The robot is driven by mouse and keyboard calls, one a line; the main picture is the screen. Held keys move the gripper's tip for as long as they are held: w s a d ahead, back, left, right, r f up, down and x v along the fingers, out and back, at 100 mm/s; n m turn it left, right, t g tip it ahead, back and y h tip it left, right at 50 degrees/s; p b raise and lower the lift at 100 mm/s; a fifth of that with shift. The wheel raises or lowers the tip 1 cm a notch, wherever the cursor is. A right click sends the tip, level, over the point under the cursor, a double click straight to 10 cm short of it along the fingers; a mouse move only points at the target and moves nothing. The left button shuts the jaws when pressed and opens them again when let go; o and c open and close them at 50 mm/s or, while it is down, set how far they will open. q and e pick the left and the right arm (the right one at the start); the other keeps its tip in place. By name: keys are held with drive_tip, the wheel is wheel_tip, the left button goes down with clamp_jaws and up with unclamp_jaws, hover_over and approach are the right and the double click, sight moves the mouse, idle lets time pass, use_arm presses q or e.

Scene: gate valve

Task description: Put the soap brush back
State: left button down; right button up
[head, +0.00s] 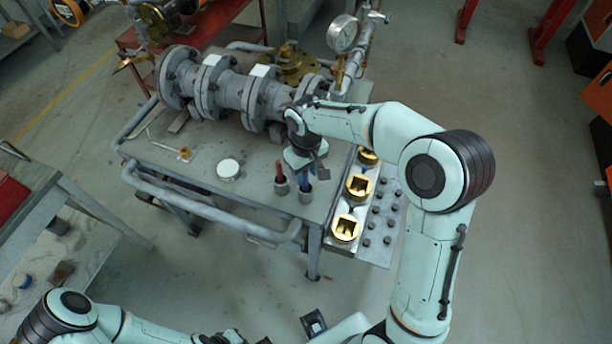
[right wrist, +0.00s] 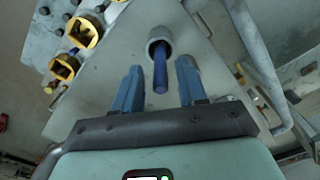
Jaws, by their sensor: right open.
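A blue-handled brush (head: 305,181) stands in a small grey cup near the front right of the metal table (head: 225,200). It also shows in the right wrist view, where the blue handle (right wrist: 160,75) rises from the round cup (right wrist: 158,45). Its bristles are hidden. A red-handled brush (head: 280,172) stands in another cup just to its left. My right gripper (right wrist: 160,88) is open, with its two blue-grey fingers on either side of the blue handle and gaps on both sides.
A flanged grey valve pipe (head: 235,90) and a pressure gauge (head: 342,33) stand behind the cups. Brass sockets (head: 347,228) and several bolts sit on a plate at right. A white round lid (head: 228,169) lies left of the cups.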

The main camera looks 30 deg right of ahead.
wheel_tip(320, 180, up, 9)
drive_tip(key=shift+p, duration=0.45)
idle(0.3)
